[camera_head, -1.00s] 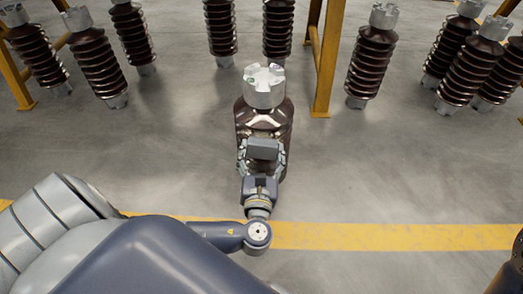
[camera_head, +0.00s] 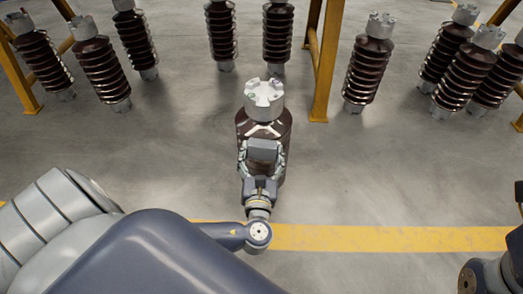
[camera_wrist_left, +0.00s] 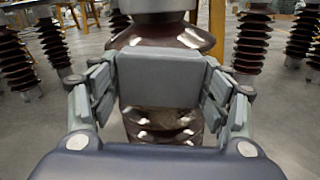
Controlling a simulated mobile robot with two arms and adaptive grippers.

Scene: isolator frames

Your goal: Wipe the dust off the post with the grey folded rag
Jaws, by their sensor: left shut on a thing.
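The post (camera_head: 284,125) is a brown ribbed insulator with a grey metal cap (camera_head: 264,98). It stands upright on the floor in the middle of the head view. It also shows behind the rag in the left wrist view (camera_wrist_left: 165,122), with pale patches on its ribs. My left gripper (camera_head: 263,160) is shut on the grey folded rag (camera_head: 263,150) and holds it in front of the post. The rag fills the space between the fingers in the left wrist view (camera_wrist_left: 160,78). I cannot tell whether it touches the post. My right gripper is not in view.
Several similar brown insulators (camera_head: 370,65) stand at the back and sides. Yellow frame legs (camera_head: 327,65) rise among them. A yellow line (camera_head: 390,238) crosses the floor in front of the post. The floor right of the post is clear.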

